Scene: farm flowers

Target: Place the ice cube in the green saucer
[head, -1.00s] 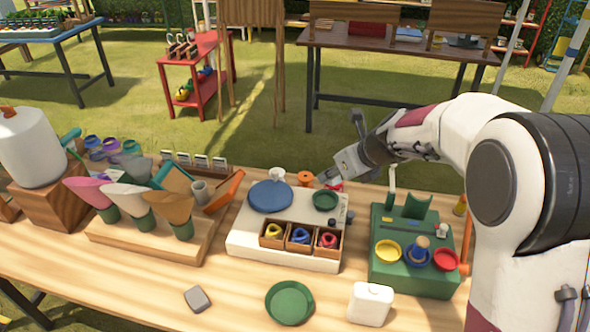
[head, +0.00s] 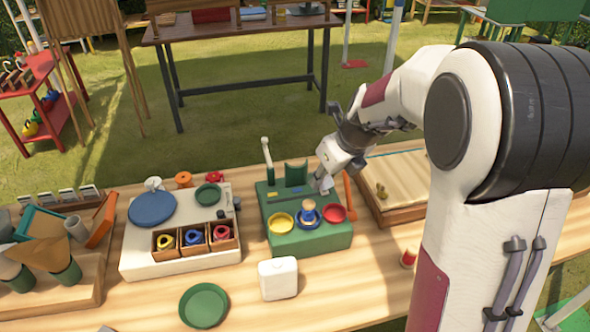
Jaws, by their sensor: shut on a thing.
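My gripper (head: 324,182) is at the back right of the green stand, pointing down. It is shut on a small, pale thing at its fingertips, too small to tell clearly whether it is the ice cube. No other ice cube can be made out. A round green saucer (head: 203,306) lies on the front of the table, left of the white box, and looks empty. A smaller green dish (head: 208,194) sits on the white board.
The green stand (head: 310,240) holds yellow, blue and red dishes; a peg figure stands in the blue one. A white box (head: 278,279) stands in front. A wooden tray (head: 400,180) is to the right.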

